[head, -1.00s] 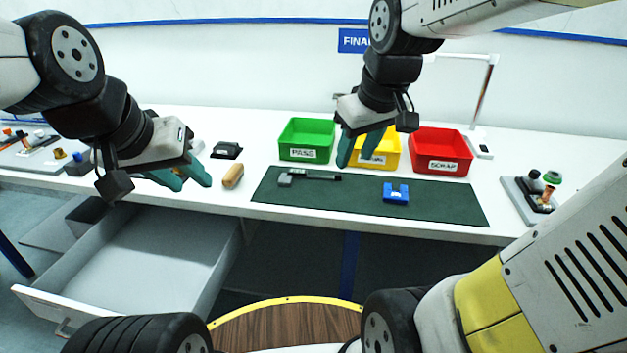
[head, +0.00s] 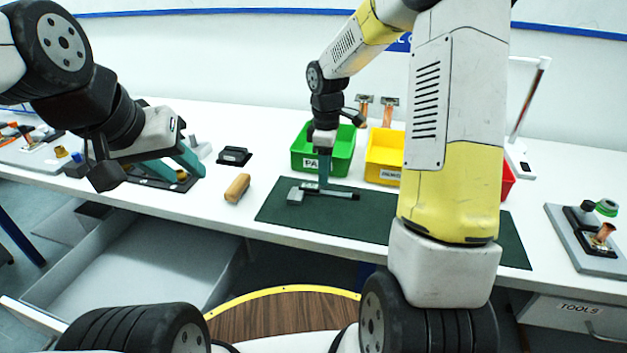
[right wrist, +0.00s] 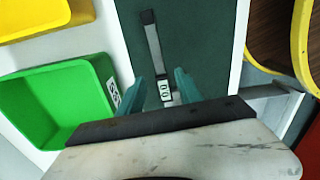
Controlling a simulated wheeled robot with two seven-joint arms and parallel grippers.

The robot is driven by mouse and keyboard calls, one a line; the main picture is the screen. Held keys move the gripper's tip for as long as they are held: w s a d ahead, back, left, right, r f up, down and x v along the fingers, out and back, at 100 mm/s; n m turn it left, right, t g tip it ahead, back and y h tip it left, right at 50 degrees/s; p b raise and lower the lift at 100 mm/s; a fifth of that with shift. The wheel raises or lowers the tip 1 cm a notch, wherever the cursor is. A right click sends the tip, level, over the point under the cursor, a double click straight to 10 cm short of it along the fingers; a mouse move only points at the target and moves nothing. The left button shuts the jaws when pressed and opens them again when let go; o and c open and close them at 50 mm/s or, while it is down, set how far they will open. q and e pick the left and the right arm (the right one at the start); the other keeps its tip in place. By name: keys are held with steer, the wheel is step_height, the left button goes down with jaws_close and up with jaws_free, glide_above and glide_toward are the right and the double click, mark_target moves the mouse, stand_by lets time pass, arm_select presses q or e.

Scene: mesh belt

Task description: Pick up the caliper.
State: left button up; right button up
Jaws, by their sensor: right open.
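The caliper (head: 342,194) lies flat on the dark green mat (head: 278,219), its grey jaw end to the left and its dark bar end to the right. In the right wrist view its bar (right wrist: 153,38) and a small display reading show between my fingers. My right gripper (head: 323,184) points down over the caliper, open, with one finger on each side of it. I cannot tell whether the fingers touch it. My left gripper (head: 193,178) is open and empty above the left part of the bench.
The green PASS bin (head: 340,163) stands close behind the caliper, with the yellow bin (head: 384,172) beside it. My right arm hides most of the red bin (head: 508,182). A tan-handled object (head: 237,188) lies left of the mat. A drawer (head: 130,262) stands open below the bench.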

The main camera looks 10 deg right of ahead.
mark_target(324, 192)
step_height(324, 192, down, 5)
steer(key=shift+f, duration=0.2)
steer(key=shift+c, duration=0.4)
jaws_close()
